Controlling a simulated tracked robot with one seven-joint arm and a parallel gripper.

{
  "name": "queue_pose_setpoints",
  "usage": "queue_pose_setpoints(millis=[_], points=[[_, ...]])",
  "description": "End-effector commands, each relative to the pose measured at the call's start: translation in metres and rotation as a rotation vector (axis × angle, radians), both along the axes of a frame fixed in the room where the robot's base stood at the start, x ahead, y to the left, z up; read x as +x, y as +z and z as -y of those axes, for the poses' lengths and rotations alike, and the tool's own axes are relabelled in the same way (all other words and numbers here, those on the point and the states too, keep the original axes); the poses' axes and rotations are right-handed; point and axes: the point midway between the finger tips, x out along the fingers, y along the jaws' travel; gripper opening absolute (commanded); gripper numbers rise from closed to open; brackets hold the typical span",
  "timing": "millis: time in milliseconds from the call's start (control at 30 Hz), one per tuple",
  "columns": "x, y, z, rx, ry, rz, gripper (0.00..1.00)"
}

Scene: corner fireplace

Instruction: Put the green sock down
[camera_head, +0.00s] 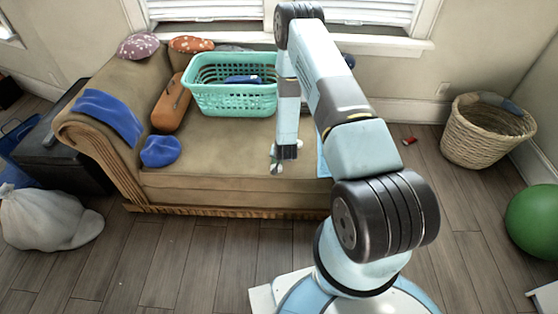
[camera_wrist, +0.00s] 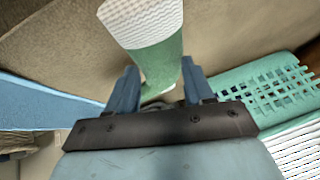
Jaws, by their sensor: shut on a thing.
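My gripper (camera_head: 280,160) hangs over the front right part of the tan sofa (camera_head: 215,155). In the wrist view my gripper (camera_wrist: 160,92) is shut on the green sock (camera_wrist: 158,62), which has a white textured end. The sock sticks out beyond the fingers, with the sofa's tan surface behind it. In the head view only a small pale green and white bit of the sock (camera_head: 274,160) shows beside the fingers. I cannot tell whether it touches the seat.
A teal basket (camera_head: 235,110) with a dark blue thing inside stands on the sofa behind my gripper. Blue cloths (camera_head: 160,151), an orange case (camera_head: 171,103) and cushions lie to the left. A flat light-blue thing (camera_head: 323,160) is just right. The seat's front middle is bare.

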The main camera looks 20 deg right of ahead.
Motion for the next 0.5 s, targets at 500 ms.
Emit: queue_pose_setpoints(millis=[500], points=[[0.007, -0.039, -0.002, 0.000, 0.001, 0.000, 0.01]])
